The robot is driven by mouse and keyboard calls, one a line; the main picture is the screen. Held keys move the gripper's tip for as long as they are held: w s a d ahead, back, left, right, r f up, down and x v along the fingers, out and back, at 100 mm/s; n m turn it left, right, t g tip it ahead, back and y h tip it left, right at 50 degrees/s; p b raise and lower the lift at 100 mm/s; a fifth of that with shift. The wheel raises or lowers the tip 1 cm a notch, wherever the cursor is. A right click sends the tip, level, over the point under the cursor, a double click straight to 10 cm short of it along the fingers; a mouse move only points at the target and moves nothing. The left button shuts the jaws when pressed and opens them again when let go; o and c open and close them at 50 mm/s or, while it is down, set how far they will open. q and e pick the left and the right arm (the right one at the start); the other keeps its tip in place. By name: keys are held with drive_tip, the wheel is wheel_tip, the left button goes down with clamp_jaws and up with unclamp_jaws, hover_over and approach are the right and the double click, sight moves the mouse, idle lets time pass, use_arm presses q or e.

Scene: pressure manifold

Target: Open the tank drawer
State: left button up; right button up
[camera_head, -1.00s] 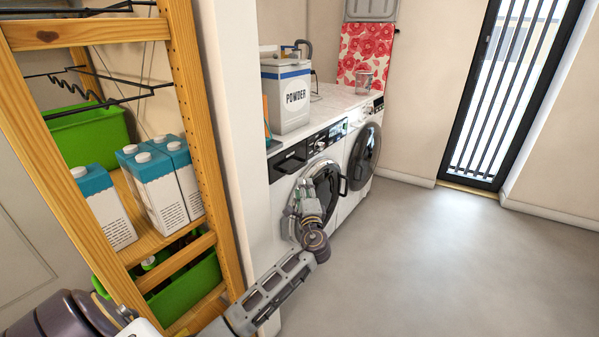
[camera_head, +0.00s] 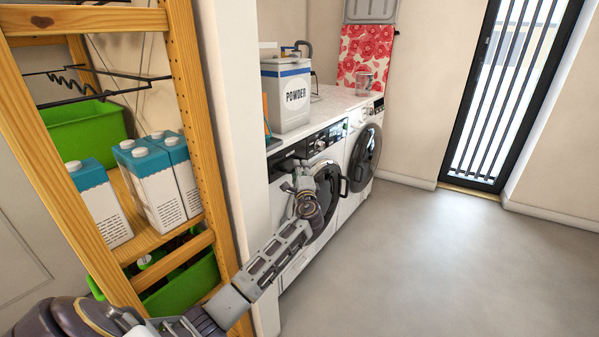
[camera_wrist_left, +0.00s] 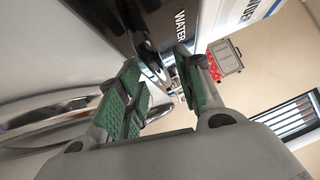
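The tank drawer (camera_head: 279,158) is a black front at the upper left of the nearer white washing machine (camera_head: 279,200). It looks flush with the machine in the head view, though my gripper partly covers it. In the left wrist view its glossy black face (camera_wrist_left: 165,20) bears the word WATER. My left gripper (camera_head: 291,167) is at the drawer's front. In the left wrist view its green-padded fingers (camera_wrist_left: 158,60) are apart, with a shiny edge of the drawer front near and between their tips. Contact cannot be told. My right gripper is not in view.
A wooden shelf (camera_head: 203,130) with cartons (camera_head: 155,190) and green bins stands at the left, beside a white wall edge (camera_head: 232,130). A powder box (camera_head: 289,95) stands on the counter above the machine. A second machine (camera_head: 362,150) is beyond. The floor at the right is clear.

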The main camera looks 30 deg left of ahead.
use_arm(q)
drive_tip(key=shift+w+a+r, duration=0.1)
drive_tip(key=shift+w+a, duration=0.35)
drive_tip(key=shift+w, duration=0.05)
clamp_jaws()
